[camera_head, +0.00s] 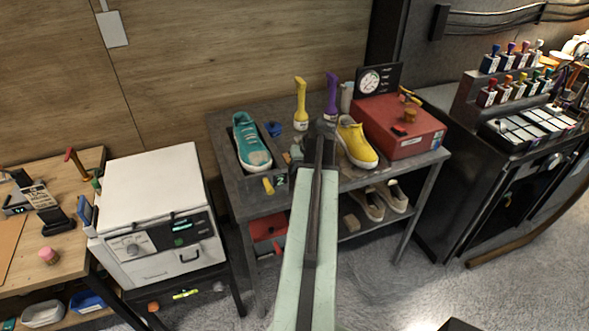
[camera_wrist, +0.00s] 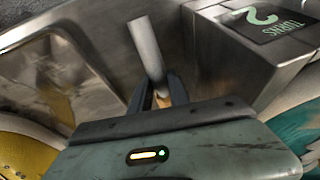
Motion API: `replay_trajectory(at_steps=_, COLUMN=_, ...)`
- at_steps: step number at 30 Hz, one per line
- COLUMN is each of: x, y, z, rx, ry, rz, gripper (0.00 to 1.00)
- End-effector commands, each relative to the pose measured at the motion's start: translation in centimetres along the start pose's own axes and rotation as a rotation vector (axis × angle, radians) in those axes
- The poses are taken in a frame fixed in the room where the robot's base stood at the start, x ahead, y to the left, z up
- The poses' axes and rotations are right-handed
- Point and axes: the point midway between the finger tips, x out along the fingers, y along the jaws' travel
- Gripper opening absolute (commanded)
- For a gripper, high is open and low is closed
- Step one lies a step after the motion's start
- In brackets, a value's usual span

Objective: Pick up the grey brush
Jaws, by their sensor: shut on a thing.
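The grey brush (camera_wrist: 147,48) shows in the wrist view as a plain grey cylinder rising from between my fingers, slightly tilted. My gripper (camera_wrist: 156,92) is shut on it, with a small orange-tan part between the fingers. In the head view my gripper (camera_head: 320,128) is over the middle of the grey workbench (camera_head: 228,165), between the teal sneaker (camera_head: 250,145) and the yellow sneaker (camera_head: 357,143). My arm hides most of the brush there. I cannot tell whether the brush touches the bench.
A red box (camera_head: 400,128) with a gauge is at the bench's right. In the wrist view a metal block marked 2 (camera_wrist: 258,30) is close by. Worn shoes (camera_head: 380,203) lie on the lower shelf.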

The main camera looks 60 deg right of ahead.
Motion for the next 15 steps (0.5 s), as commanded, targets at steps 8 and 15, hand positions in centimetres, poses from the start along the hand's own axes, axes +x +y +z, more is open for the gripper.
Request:
replay_trajectory(at_steps=8, x=-3.8, y=-0.9, z=-1.6, rx=-0.001, ry=0.0, rz=0.0, gripper=0.0)
replay_trajectory(at_steps=15, x=-8.4, y=-1.9, z=-3.5, rx=-0.001, ry=0.0, rz=-0.001, gripper=0.0)
